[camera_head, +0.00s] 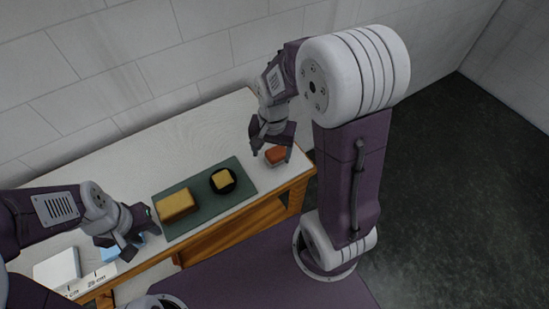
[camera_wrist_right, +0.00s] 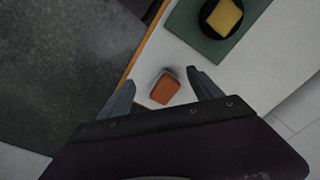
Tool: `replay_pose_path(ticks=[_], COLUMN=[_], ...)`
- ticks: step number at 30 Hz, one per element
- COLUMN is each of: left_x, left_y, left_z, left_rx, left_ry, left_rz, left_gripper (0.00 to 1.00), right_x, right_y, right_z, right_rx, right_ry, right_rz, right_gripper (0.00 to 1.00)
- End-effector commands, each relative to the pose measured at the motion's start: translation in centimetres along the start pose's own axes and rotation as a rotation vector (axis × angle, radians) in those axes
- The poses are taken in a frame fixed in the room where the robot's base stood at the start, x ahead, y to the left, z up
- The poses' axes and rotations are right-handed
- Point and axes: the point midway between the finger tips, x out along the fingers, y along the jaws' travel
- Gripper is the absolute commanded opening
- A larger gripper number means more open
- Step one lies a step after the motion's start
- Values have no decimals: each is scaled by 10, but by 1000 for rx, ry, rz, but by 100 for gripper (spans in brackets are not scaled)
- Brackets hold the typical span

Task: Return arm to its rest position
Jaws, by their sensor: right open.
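My right gripper (camera_head: 271,153) is open above the right end of the table, near a small orange-red block (camera_head: 275,155). In the right wrist view the orange-red block (camera_wrist_right: 164,88) lies on the white tabletop between and beyond the open fingertips (camera_wrist_right: 164,82), with nothing gripped. My left gripper (camera_head: 139,240) hangs at the table's front left, by the mat's left edge. Its fingers look apart, with nothing seen between them.
A dark green mat (camera_head: 205,217) on the table (camera_head: 150,150) bears a yellow-brown block (camera_head: 176,206) and a round black dish (camera_head: 231,189) holding a yellow piece (camera_head: 223,180). A white box (camera_head: 57,268) and a blue item (camera_head: 109,251) sit at the left. The table's back is clear.

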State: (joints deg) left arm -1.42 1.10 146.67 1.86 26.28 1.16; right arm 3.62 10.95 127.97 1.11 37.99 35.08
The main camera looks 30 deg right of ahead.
Motion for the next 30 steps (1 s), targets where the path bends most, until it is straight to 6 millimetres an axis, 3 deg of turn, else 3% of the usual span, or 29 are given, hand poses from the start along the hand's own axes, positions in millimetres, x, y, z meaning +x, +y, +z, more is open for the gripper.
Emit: replay_pose_path(ticks=[1, 3, 7, 16, 22, 30], left_x=[0, 0, 0, 4, 47, 38], left_y=[0, 0, 0, 0, -1, -1], left_z=[0, 0, 0, 0, 5, 4], left_rx=[0, 0, 0, 0, 0, 0], left_ry=[0, 0, 0, 0, -1, 0], left_rz=[0, 0, 0, 0, 0, 0], left_gripper=[36, 36, 36, 36, 36, 36], right_x=[2, 6, 11, 16, 59, 50], right_y=[5, 12, 21, 23, 24, 24], right_z=[21, 42, 63, 66, 67, 67], right_rx=[-176, -401, -633, -669, -668, -667], right_ry=[10, 25, 43, 45, 44, 44], right_rz=[-9, -19, -26, -26, -26, -26], right_gripper=[74, 74, 74, 74, 74, 74])
